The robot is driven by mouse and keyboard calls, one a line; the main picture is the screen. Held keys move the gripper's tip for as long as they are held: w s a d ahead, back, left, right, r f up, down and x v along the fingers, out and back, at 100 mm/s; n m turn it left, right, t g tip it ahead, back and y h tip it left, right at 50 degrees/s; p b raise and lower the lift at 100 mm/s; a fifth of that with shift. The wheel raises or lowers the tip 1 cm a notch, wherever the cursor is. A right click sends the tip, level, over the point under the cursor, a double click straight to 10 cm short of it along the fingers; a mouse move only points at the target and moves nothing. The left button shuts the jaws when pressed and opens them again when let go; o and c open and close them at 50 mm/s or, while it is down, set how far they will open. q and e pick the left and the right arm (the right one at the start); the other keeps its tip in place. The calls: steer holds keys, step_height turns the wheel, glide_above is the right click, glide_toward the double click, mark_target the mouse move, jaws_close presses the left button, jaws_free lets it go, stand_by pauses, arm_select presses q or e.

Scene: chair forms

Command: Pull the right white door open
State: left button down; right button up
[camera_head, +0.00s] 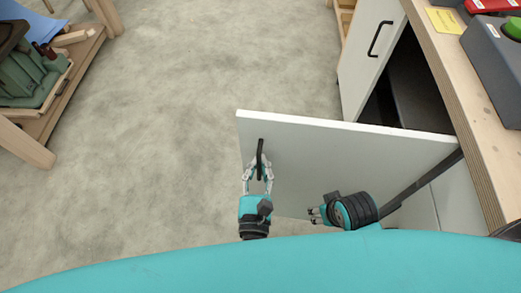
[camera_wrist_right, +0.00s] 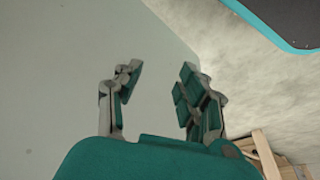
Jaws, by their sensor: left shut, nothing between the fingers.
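The right white door (camera_head: 350,150) stands swung out from the cabinet front, about square to it, with the dark inside showing behind it. Its black handle (camera_head: 260,152) is near the free edge. My left gripper (camera_head: 258,172) is at this handle, its fingers lying over the lower part; it is shut with nothing held. My right gripper (camera_head: 316,215) is in front of the same door, nearer the hinge side. The right wrist view shows its fingers (camera_wrist_right: 160,90) apart and empty, beside the pale door panel (camera_wrist_right: 60,70).
The other white door (camera_head: 365,65), with a black handle, seems closed. The wooden worktop (camera_head: 450,80) above the cabinet carries a grey box (camera_head: 495,65) with a green button. A wooden shelf (camera_head: 45,125) stands far left. The grey floor between is clear.

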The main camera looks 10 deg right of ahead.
arm_select(q)
steer(key=shift+s, duration=0.3)
steer(key=c, duration=2.1)
jaws_free()
steer(key=o, duration=0.7)
steer(key=s, duration=0.4)
steer(key=s+a, duration=0.1)
steer(key=s, duration=0.3)
steer(key=s+a, duration=0.1)
steer(key=s, duration=0.2)
steer(key=shift+s+a, duration=0.25)
steer(key=shift+s, duration=0.15)
